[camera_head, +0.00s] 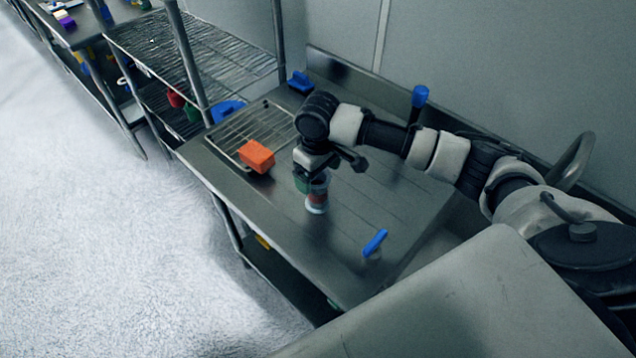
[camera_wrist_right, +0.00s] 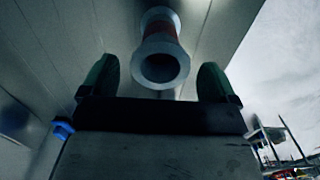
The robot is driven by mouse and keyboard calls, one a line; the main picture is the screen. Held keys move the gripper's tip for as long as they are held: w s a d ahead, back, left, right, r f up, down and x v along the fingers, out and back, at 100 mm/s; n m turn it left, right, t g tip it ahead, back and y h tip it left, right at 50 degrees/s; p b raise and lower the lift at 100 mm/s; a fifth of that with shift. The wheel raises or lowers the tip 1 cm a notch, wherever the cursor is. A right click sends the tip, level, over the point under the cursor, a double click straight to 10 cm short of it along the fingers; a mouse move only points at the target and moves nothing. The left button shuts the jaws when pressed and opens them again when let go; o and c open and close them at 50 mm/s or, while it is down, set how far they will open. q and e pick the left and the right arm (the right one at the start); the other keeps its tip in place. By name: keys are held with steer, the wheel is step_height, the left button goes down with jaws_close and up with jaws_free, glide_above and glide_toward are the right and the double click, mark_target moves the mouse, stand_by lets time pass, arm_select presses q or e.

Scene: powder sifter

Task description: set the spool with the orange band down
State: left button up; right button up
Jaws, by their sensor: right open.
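The spool (camera_head: 317,203) has pale flanges and an orange-red band round its middle. It appears to stand upright on the steel table (camera_head: 285,230), under my right gripper (camera_head: 312,183). In the right wrist view the spool (camera_wrist_right: 160,62) shows end-on between the two green fingers, with a gap on each side. My right gripper is open, and its fingers do not press on the spool. The gripper hides the spool's upper part in the head view. My left gripper is not in view.
An orange block (camera_head: 257,156) sits at the near edge of a wire rack (camera_head: 222,143) left of the gripper. A blue-handled tool (camera_head: 375,242) is to the right. A blue item (camera_head: 300,81) is at the back. Bare steel lies around the spool.

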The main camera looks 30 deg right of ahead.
step_height(320, 180, up, 8)
steer(key=shift+b, duration=0.6)
